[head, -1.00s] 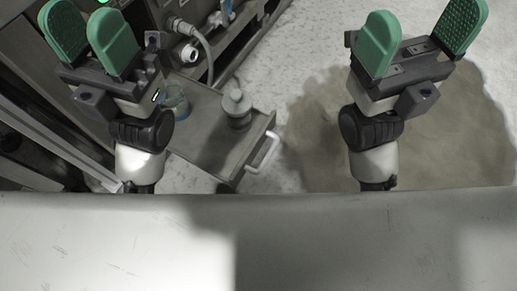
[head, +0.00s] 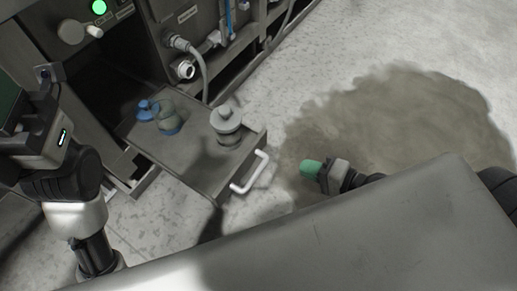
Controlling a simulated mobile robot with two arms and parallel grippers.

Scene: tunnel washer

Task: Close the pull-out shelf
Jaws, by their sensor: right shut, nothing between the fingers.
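The pull-out shelf (head: 187,167) is a grey drawer-like tray standing out from the machine. Its white bar handle (head: 250,172) is on the front edge. My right gripper (head: 311,169), with green fingers, is shut and empty to the right of the handle, apart from it in the picture. My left gripper (head: 10,98) is at the left edge, left of the shelf. Only part of a green finger shows there, so its opening is hidden.
On the shelf stand a grey lidded jar (head: 226,127), a clear blue-tinted jar (head: 168,117) and a small blue item (head: 145,110). The machine (head: 140,45) with hoses is behind. The floor right of the shelf is open, with a brown stain (head: 400,120).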

